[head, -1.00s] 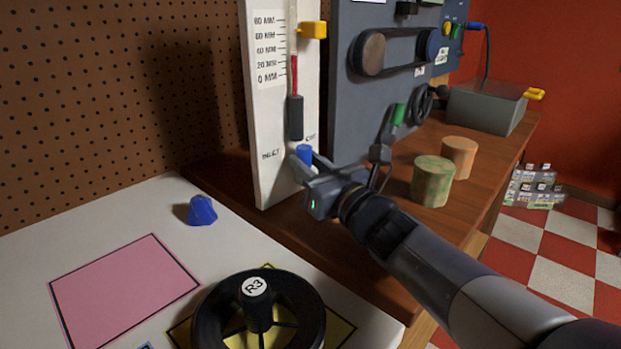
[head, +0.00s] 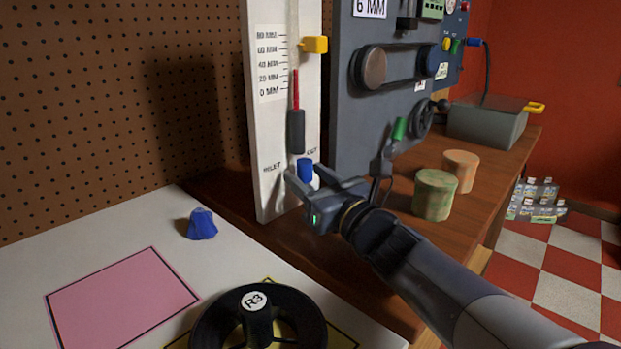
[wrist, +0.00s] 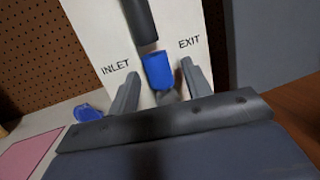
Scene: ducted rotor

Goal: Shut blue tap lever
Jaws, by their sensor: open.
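The blue tap lever (head: 305,168) is on the lower part of the white gauge board, below a dark cylinder. In the wrist view the blue lever (wrist: 158,71) stands between the printed words INLET and EXIT. My gripper (head: 309,178) is open in front of the board. I cannot tell whether either finger touches the lever. The lever's lower end is partly hidden by my gripper in the head view.
The white gauge board (head: 270,130) carries a millimetre scale and a yellow slider (head: 314,45). A grey panel (head: 345,110) stands right of it. Two round blocks (head: 434,195) stand on the wooden bench. A blue lump (head: 202,224) and a black R3 rotor (head: 215,318) are on the white table.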

